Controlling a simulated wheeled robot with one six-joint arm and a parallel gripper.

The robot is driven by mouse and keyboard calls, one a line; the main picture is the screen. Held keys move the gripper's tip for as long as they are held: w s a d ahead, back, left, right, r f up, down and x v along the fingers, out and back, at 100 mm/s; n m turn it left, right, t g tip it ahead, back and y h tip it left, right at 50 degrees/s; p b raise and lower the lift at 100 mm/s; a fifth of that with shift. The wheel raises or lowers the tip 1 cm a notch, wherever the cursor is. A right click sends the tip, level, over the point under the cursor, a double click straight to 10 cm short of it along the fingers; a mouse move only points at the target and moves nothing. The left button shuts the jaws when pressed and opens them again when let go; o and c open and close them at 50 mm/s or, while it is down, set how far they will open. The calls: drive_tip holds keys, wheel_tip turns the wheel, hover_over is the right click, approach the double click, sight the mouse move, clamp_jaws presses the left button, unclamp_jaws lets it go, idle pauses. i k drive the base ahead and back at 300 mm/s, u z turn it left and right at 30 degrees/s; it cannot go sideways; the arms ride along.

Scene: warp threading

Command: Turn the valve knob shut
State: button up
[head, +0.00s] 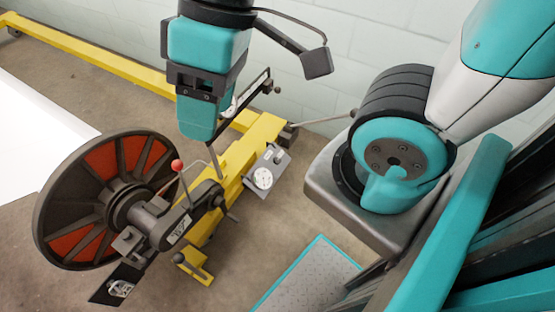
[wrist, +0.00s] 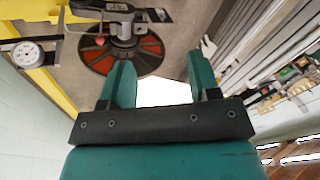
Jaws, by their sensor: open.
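I cannot clearly pick out the valve knob in either view. A lever with a red ball (head: 177,165) stands by the large spoked wheel (head: 80,207). The wheel also shows beyond the fingers in the wrist view (wrist: 124,58). My gripper (head: 197,136) points down above the beam, left of the dial unit. In the wrist view its two teal fingers (wrist: 163,66) are apart with nothing between them.
A yellow frame beam (head: 85,50) runs along the pale block wall (head: 350,35). A white sheet (head: 35,135) lies at the left. A grey, teal-edged plate (head: 310,280) is on the floor at the lower middle. Rails and small coloured parts (wrist: 285,72) show at right in the wrist view.

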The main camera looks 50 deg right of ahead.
sight(276, 161)
drive_tip(key=k, duration=0.5)
drive_tip(key=u, duration=1.15)
drive_tip(key=i, duration=0.9)
drive_tip(key=z, duration=2.5)
drive_tip(key=i, duration=0.5)
